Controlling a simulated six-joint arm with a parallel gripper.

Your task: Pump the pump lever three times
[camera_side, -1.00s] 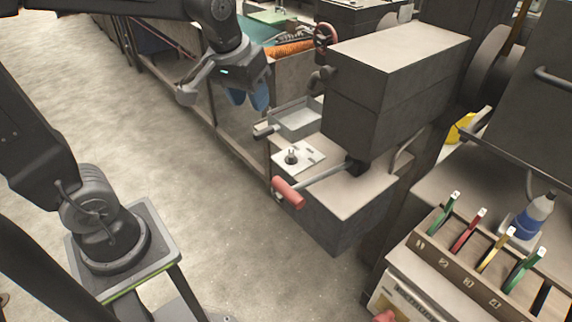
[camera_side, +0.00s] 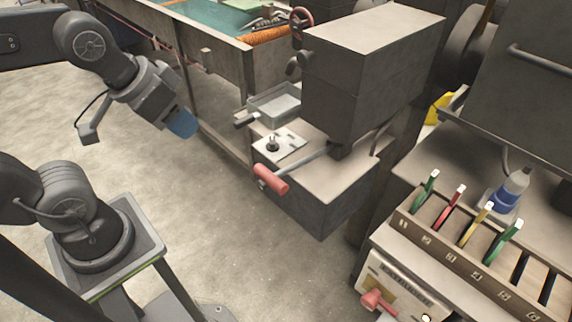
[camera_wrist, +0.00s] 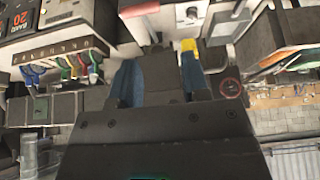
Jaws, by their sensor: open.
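The pump lever (camera_side: 270,179) has a red cylindrical grip on a grey rod. The rod runs up to the right to the underside of a grey box-shaped machine (camera_side: 365,75), and the grip sticks out past the front edge of its base. My gripper (camera_side: 182,124), with blue fingertips, hangs in the air to the left of the lever, well apart from it. In the wrist view my gripper (camera_wrist: 158,78) shows its two blue fingers spread, with nothing between them.
A white plate with a black knob (camera_side: 279,146) and a grey tray (camera_side: 274,104) sit beside the lever. A rack of coloured handles (camera_side: 470,245) stands at right, above a second red handle (camera_side: 376,301).

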